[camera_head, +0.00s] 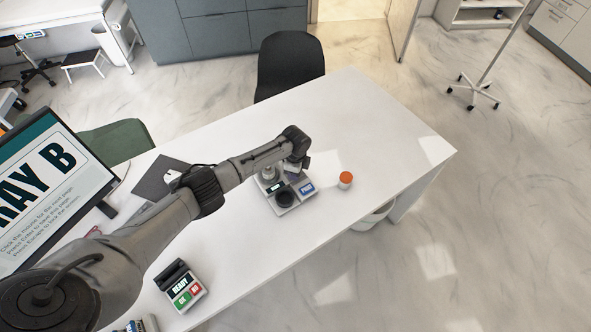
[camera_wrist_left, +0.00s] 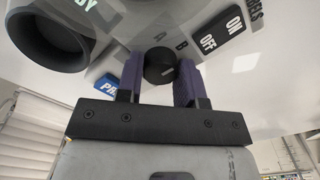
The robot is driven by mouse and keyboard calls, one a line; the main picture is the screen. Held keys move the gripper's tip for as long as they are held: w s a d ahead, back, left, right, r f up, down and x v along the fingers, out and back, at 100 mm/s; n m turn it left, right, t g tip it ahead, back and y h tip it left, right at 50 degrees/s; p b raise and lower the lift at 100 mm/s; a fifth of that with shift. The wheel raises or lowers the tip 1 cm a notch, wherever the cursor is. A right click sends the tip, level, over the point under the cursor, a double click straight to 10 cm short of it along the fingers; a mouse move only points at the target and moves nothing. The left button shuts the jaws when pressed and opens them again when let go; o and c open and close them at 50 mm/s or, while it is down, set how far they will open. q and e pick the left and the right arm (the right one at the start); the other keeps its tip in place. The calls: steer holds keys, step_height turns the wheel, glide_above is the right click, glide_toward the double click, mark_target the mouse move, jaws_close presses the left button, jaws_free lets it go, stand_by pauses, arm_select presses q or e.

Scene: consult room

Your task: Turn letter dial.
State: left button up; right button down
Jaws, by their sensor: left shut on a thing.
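The letter dial (camera_wrist_left: 158,67) is a small black knob on a pale device panel, with the letters A and B printed beside it in the left wrist view. My left gripper (camera_wrist_left: 160,76) is shut on the dial, one purple-padded finger on each side. In the head view my left gripper (camera_head: 297,163) reaches down over the back of the white device (camera_head: 288,211) on the table and hides the dial. The device has a blue button (camera_head: 307,188) and a black round cup (camera_head: 284,197). My right gripper is not in view.
A monitor (camera_head: 50,190) stands at left. OFF and ON labels (camera_wrist_left: 222,32) are close to the dial. The table's right end is clear.

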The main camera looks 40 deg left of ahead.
arm_select(q)
steer(key=o, duration=0.9)
steer(key=shift+r, duration=0.6)
step_height(320, 180, up, 13)
steer(key=p, duration=0.2)
steer(key=shift+f+p, duration=0.15)
steer(key=shift+p, duration=0.15)
